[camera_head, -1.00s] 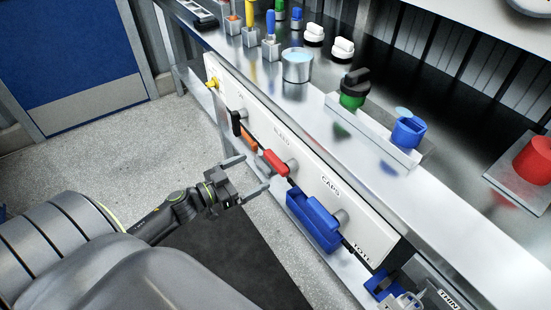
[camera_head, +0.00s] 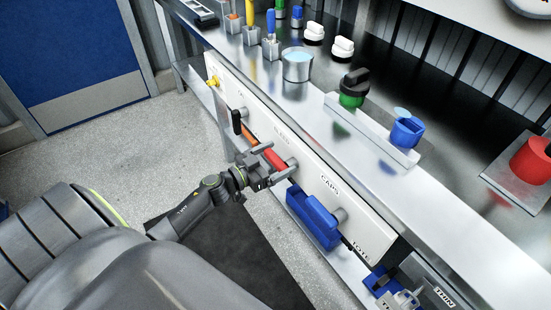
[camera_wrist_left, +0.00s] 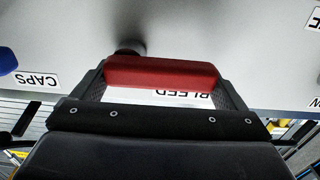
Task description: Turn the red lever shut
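The red lever (camera_head: 273,159) sits on a short stub on the white front panel, by the BLEED label. My left gripper (camera_head: 277,157) is at the lever, with its fingers apart and the red handle between them. In the left wrist view the red handle (camera_wrist_left: 160,72) lies crosswise between the two fingers (camera_wrist_left: 160,90), its ends close to them. Whether the fingers touch it I cannot tell. The BLEED label (camera_wrist_left: 183,94) is partly hidden behind the handle and gripper. My right gripper is not in view.
On the same panel are a blue handle (camera_head: 315,220) near the CAPS label, a black lever (camera_head: 237,121), an orange piece (camera_head: 250,136) and a yellow knob (camera_head: 213,82). The steel counter (camera_head: 300,115) above holds several containers. Grey floor (camera_head: 160,150) lies open at left.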

